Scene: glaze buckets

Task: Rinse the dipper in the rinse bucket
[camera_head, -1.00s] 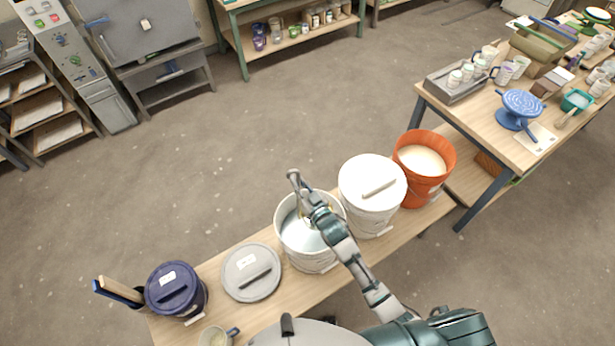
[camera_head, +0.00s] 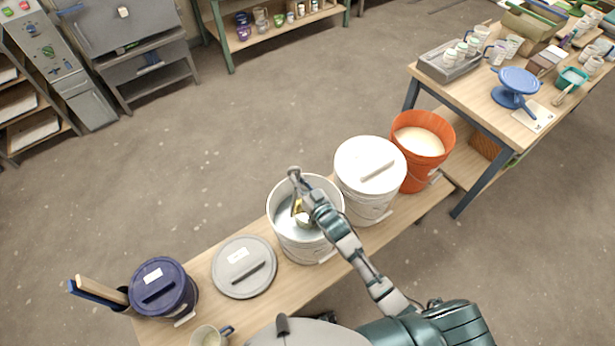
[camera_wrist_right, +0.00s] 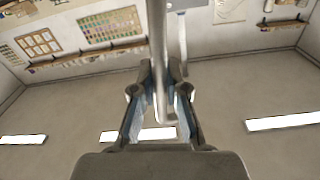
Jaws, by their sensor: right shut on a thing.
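The rinse bucket (camera_head: 302,246) is an open white bucket with pale liquid, standing on the low bench. My right gripper (camera_head: 301,186) is above its opening, with the arm reaching in from the lower right. In the right wrist view the gripper (camera_wrist_right: 160,95) is shut on a thin metal handle, part of the dipper (camera_wrist_right: 158,50). In the head view a brassy and pale part of the dipper (camera_head: 299,208) shows inside the bucket's rim, below the gripper. I cannot tell whether it touches the liquid. My left gripper is not in view.
A white lidded bucket (camera_head: 366,205) and an orange bucket (camera_head: 420,172) of cream liquid stand right of the rinse bucket. A grey lid (camera_head: 230,284), a dark blue lidded bucket (camera_head: 163,290) and a mug (camera_head: 207,338) are left. A cluttered table (camera_head: 480,98) stands at right.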

